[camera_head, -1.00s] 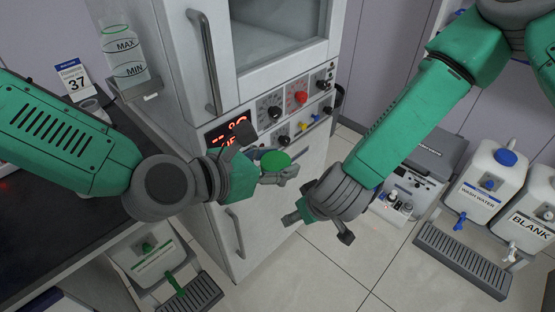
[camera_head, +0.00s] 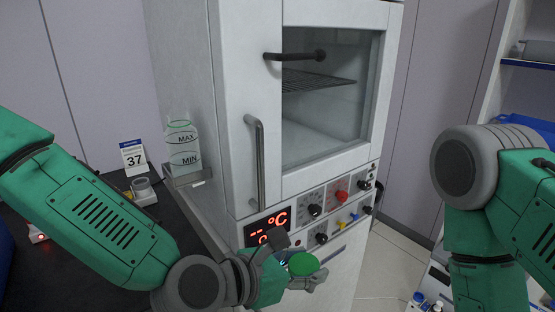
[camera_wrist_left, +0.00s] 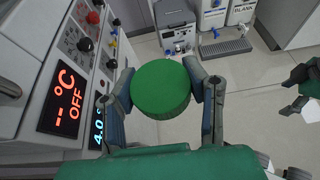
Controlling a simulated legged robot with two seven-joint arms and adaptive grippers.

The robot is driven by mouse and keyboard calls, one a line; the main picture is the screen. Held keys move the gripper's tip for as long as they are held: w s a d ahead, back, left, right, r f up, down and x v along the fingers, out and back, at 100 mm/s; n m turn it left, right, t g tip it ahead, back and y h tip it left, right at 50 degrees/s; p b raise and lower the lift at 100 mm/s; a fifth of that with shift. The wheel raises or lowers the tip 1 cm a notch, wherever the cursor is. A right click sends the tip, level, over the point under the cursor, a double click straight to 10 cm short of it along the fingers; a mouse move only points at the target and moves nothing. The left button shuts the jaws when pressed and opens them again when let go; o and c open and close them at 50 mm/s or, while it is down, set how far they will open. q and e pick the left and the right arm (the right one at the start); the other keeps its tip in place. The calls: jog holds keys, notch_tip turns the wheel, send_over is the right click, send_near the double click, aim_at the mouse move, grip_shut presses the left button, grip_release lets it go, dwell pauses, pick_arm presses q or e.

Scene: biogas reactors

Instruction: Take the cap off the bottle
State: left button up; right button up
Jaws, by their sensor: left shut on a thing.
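A round green cap (camera_head: 303,263) shows between the fingers of my left gripper (camera_head: 300,275), low in the middle of the head view. In the left wrist view the cap (camera_wrist_left: 161,88) sits between the two fingers (camera_wrist_left: 165,100), its flat top facing the camera. My left gripper is shut; the bottle's body under the cap is hidden. My right gripper (camera_wrist_left: 297,122) shows at the right edge of the left wrist view, spread open and empty, apart from the cap. In the head view only my right arm shows.
A white cabinet (camera_head: 240,110) with a glass door, handles, knobs and red display (camera_head: 268,228) stands close behind my left gripper. A MAX/MIN container (camera_head: 182,150) hangs on its left side. A dark bench (camera_head: 80,265) is at left. White canisters (camera_wrist_left: 212,14) stand farther off.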

pick_arm(q)
jog(key=w+a+f+n+t+y, duration=0.1)
jog(key=a+f+n+t+y, duration=0.1)
jog(key=a, duration=0.8)
jog(key=w+a+f+n+t+y, duration=0.1)
jog(key=a+n+y, duration=0.4)
jog(key=a, duration=0.5)
jog(key=w+a+f+n+t+y, duration=0.1)
jog(key=a+f+n+t+y, duration=0.2)
jog(key=a, duration=0.7)
jog(key=shift+w+f+n+y, duration=0.15)
jog(key=shift+f+n+y, duration=0.35)
jog(key=shift+n+y, duration=0.15)
